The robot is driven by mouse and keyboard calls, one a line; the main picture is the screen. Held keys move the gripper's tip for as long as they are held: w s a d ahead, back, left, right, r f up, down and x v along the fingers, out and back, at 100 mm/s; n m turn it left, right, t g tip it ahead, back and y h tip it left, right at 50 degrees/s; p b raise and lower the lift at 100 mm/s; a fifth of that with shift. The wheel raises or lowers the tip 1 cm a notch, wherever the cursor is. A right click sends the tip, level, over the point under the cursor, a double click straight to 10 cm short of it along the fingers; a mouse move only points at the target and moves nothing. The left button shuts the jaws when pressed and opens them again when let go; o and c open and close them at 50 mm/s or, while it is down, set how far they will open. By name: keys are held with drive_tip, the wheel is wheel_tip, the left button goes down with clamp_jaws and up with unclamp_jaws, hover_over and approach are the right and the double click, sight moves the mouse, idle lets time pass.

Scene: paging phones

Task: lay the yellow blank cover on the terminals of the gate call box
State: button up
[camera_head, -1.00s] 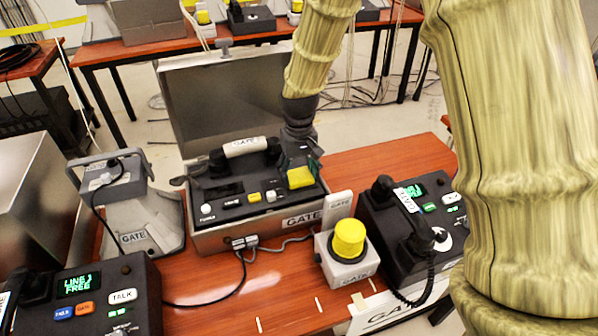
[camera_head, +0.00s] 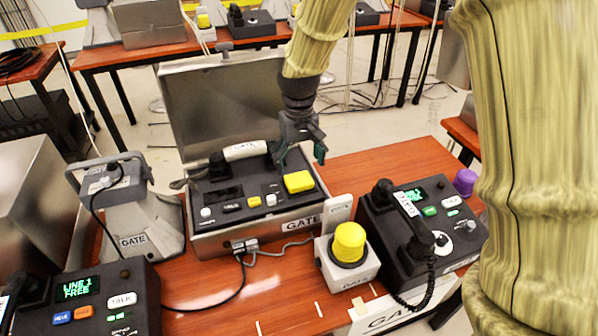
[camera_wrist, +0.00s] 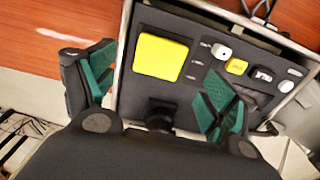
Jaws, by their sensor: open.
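The gate call box (camera_head: 262,228) is an open metal case with a black panel, labelled GATE, on the wooden table. The yellow blank cover (camera_head: 299,181) lies flat at the right end of that panel. It shows as a yellow square in the wrist view (camera_wrist: 160,57). The terminals are not visible; I cannot tell whether they are under the cover. My gripper (camera_head: 303,158) is open and empty above and behind the cover, apart from it. In the wrist view its green-padded fingers (camera_wrist: 158,90) are spread, with the cover beyond them.
A yellow beacon (camera_head: 349,243) on a grey box stands just right of the case. A black phone unit (camera_head: 405,240) is further right, with a purple knob (camera_head: 465,181) behind it. A grey cradle (camera_head: 130,225) stands left. Bare table (camera_head: 375,155) lies right of the case.

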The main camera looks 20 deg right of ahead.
sight(299, 180)
wheel_tip(299, 180, up, 6)
drive_tip(key=shift+r, duration=0.25)
